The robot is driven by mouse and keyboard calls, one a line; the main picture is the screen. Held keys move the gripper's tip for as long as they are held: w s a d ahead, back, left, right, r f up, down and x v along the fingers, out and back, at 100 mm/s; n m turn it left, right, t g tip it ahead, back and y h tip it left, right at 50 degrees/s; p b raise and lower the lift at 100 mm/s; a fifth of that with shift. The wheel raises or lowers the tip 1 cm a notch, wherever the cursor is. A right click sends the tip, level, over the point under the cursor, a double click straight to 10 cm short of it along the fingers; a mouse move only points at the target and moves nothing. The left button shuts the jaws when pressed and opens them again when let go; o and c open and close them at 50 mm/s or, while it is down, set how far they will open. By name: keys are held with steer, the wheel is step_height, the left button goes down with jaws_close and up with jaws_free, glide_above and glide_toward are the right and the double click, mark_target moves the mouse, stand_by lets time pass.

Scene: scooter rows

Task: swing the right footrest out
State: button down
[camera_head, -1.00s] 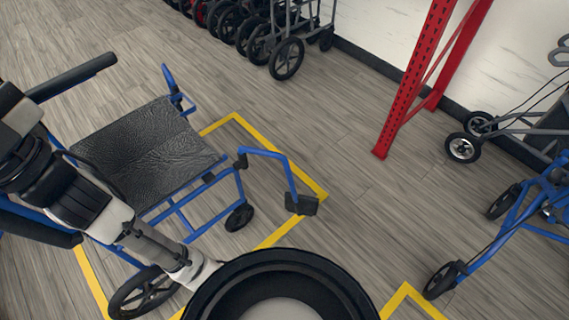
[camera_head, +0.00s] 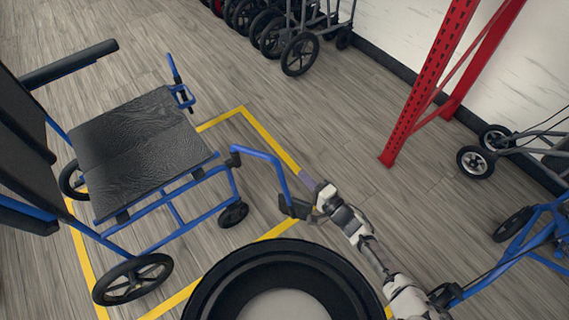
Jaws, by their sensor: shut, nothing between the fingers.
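A blue-framed wheelchair with a black seat (camera_head: 140,150) stands on the left, its back at the picture's left edge. Its footrest, a bent blue tube (camera_head: 262,155) with a black foot plate (camera_head: 293,207), reaches forward from the seat's front corner, beyond the front caster (camera_head: 233,214).
Yellow floor lines (camera_head: 270,137) mark a bay around the wheelchair. A red perforated post (camera_head: 425,90) stands upper right. A blue-framed walker (camera_head: 520,245) is at the right edge, near my arm. Several wheeled chairs line the top. Open floor lies between bay and post.

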steer(key=w+a, duration=0.4)
steer(key=w, duration=0.5)
steer(key=shift+s+a+r+p, duration=0.1)
steer(key=shift+s+a+p, duration=0.25)
steer(key=shift+s, duration=0.3)
steer(key=shift+s+a+r+p, duration=0.1)
steer(key=shift+s+a+p, duration=0.2)
steer(key=shift+s, duration=0.35)
steer(key=shift+s+a+r+p, duration=0.1)
steer(key=shift+s+a+p, duration=0.25)
steer(key=shift+s, duration=0.3)
steer(key=shift+d, duration=0.1)
steer(key=shift+s, duration=0.1)
